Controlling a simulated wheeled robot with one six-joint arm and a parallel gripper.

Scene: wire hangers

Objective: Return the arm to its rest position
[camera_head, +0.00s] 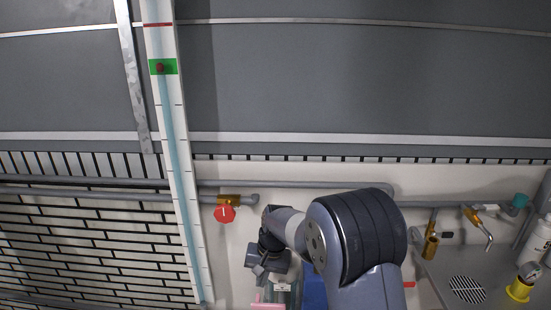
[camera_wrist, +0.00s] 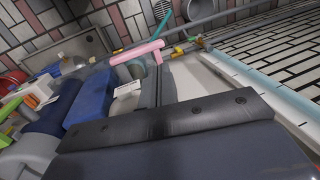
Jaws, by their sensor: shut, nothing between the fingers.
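My arm rises from the bottom of the head view and bends left at its large grey joint. My gripper (camera_head: 260,269) is at the end, pointing down and left in front of the pale wall. It is shut with nothing in it. Its fingertips are small and dark there and hard to make out. In the wrist view a dark padded block with bolts fills the bottom and hides what lies below it.
A red valve knob (camera_head: 224,214) sits on a pipe left of my gripper. A tall gauge strip (camera_head: 176,150) stands further left. Below are a pink bar (camera_wrist: 137,52) and a blue block (camera_wrist: 91,99). Taps and a bottle (camera_head: 537,240) are at right.

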